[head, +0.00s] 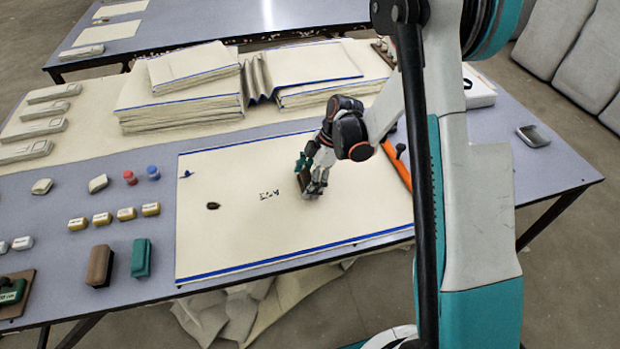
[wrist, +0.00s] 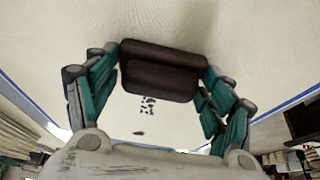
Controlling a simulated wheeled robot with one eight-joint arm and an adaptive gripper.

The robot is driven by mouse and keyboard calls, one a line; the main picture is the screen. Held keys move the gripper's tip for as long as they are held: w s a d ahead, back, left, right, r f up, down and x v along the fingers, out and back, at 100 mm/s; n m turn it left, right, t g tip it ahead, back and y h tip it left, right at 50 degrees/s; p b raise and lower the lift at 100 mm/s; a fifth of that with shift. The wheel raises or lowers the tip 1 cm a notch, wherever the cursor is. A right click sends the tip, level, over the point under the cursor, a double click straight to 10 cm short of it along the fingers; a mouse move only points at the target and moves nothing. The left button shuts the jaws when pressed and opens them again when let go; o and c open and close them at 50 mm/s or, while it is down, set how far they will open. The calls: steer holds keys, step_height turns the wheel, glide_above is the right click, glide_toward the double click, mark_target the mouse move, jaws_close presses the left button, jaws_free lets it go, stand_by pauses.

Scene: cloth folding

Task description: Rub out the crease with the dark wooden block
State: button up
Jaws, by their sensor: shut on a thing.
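A cream cloth (head: 245,243) with blue edge stripes lies flat on the table; it also fills the wrist view (wrist: 60,60). My gripper (head: 312,186) is over its right half, shut on a dark wooden block (wrist: 160,68). In the wrist view the block lies crosswise between the teal fingers (wrist: 163,75). In the head view the block (head: 304,181) is partly hidden by the fingers. I cannot tell whether it touches the cloth. Small dark marks (head: 269,194) and a dark brown spot (head: 213,206) show left of the gripper. I cannot make out a crease.
A brown block (head: 100,266) and a green block (head: 140,258) stand left of the cloth. Folded cloth stacks (head: 180,95) stand behind. An orange strip (head: 396,165) lies at the cloth's right.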

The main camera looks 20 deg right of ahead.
steer(key=shift+d, duration=2.1)
steer(key=shift+a+r+p, duration=0.1)
steer(key=shift+r+p, duration=1.55)
steer(key=shift+r, duration=1.35)
steer(key=shift+r, duration=0.1)
steer(key=shift+r+p, duration=0.75)
steer(key=shift+r, duration=0.65)
